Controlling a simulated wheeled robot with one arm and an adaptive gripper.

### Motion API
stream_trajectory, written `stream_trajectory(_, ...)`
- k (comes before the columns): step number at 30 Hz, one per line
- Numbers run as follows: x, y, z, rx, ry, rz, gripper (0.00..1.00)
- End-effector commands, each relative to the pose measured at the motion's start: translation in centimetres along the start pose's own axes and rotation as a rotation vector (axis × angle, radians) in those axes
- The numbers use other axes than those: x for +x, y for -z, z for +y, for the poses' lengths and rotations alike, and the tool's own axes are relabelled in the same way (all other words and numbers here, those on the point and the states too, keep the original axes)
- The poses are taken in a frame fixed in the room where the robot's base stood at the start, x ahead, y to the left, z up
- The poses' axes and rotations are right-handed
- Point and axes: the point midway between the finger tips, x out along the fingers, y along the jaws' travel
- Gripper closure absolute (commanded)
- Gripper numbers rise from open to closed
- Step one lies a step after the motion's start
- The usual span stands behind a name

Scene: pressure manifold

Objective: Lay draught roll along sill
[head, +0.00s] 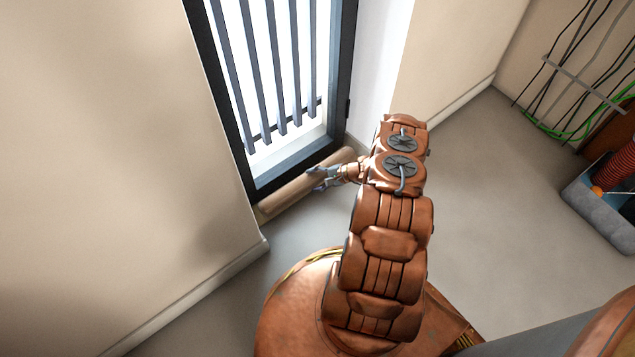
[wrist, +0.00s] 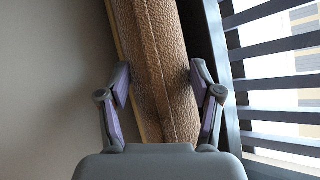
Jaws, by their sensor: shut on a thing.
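The draught roll (head: 290,192) is a long tan-brown cylinder. In the head view it lies along the foot of the dark-framed barred opening, close against the bottom of the frame. In the wrist view the roll (wrist: 158,70) has a textured brown surface with a seam and runs up between the fingers. My gripper (head: 322,178) is at the roll, right of its middle, with its fingers shut around it. In the wrist view my gripper (wrist: 160,88) has one finger on each side of the roll. A pale strip, perhaps the sill (wrist: 120,45), shows along the roll's left side.
The dark frame (head: 225,100) with upright bars stands behind the roll. Beige walls (head: 100,150) with skirting flank it. A grey tray (head: 597,215) with a red coil and cables are at the right. The grey floor (head: 480,200) between is clear.

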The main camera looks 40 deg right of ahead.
Motion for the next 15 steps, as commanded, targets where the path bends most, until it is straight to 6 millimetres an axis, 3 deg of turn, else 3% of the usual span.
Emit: stream_trajectory(15,3.0,1.8,-0.2,-0.001,0.0,-0.002,0.87)
